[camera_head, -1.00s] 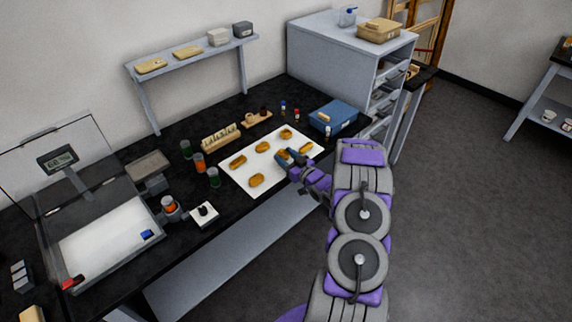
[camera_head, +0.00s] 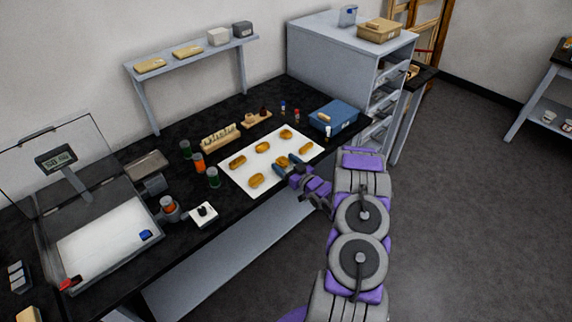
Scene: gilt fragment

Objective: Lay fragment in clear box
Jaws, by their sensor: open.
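Several golden-brown fragments lie spaced apart on a white sheet (camera_head: 232,178) on the black bench. One fragment (camera_head: 282,161) lies at the sheet's right front edge, just beyond my gripper (camera_head: 286,164). My gripper is open, with its two dark blue fingers spread on either side of that fragment's near end. I cannot tell whether they touch it. Another fragment (camera_head: 256,180) lies to the left, and another (camera_head: 306,149) to the right. A large clear box (camera_head: 101,238) with a white floor stands at the bench's left end, its clear lid raised.
A blue case (camera_head: 334,116) sits on the right of the bench. A blue piece (camera_head: 145,235) and a red piece (camera_head: 71,282) are at the box's front edge.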

